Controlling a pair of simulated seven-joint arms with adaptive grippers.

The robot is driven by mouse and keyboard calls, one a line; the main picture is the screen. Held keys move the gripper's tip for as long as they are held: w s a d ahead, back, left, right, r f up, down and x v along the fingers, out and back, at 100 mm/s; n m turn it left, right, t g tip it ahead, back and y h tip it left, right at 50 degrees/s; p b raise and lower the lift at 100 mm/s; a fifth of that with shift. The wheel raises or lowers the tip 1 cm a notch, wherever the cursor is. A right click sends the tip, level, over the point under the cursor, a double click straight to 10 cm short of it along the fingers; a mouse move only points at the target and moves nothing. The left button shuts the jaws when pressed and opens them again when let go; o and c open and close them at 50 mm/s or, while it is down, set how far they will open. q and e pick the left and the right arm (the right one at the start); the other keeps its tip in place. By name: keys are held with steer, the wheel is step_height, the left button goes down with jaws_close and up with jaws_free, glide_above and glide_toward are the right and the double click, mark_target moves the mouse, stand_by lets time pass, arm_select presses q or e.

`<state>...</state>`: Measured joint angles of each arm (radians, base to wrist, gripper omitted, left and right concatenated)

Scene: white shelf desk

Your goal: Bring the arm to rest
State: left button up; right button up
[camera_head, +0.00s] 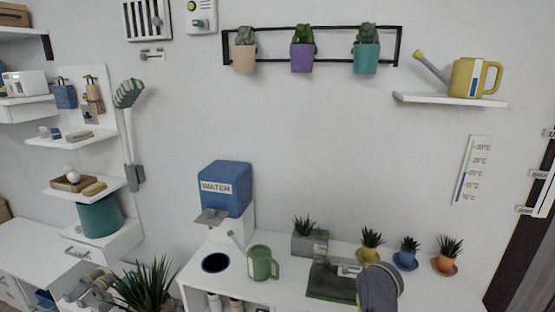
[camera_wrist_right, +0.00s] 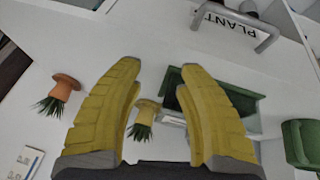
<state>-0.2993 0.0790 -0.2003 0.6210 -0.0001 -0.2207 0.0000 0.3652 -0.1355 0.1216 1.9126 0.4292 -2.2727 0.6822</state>
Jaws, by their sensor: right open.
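My right arm shows as a dark blue-grey rounded link at the front of the desk in the head view, over the right end of a green tray (camera_head: 330,287). My right gripper (camera_wrist_right: 162,70) fills the middle of the right wrist view. Its two yellow fingers are spread wide, with nothing held between them. A yellow potted plant (camera_wrist_right: 147,112) shows beyond the gap, with the green tray (camera_wrist_right: 250,98) partly hidden behind the right finger. My left gripper cannot be made out in either view.
On the desk (camera_head: 275,298) stand a green watering can (camera_head: 262,264), a blue water dispenser (camera_head: 226,188), a grey planter (camera_head: 303,243) and small potted plants, including an orange one (camera_head: 446,263). A wall shelf (camera_head: 450,100) holds a yellow watering can (camera_head: 473,78).

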steer(key=s+d+f+n+t+h, duration=0.15)
steer(key=s+f, duration=0.25)
steer(key=s, duration=0.4)
steer(key=s+d+f+n+g+h, duration=0.15)
steer(key=s+f, duration=0.25)
steer(key=s, duration=0.5)
steer(key=s+r+n+t+y, duration=0.1)
steer(key=s+n+t, duration=0.35)
steer(key=s, duration=0.95)
steer(key=s+a+f+g+y, duration=0.1)
steer(key=a+f+g+y, duration=0.15)
steer(key=f, duration=1.35)
steer(key=s+a+f+g+y, duration=0.15)
steer(key=a+f, duration=0.25)
steer(key=f, duration=1.1)
steer(key=s+f+m+g+y, duration=0.1)
steer(key=s+f+m+g, duration=0.1)
steer(key=s+f, duration=1.8)
steer(key=shift+s+f+g, duration=0.25)
steer(key=shift+s+g, duration=0.5)
steer(key=shift+s, duration=0.25)
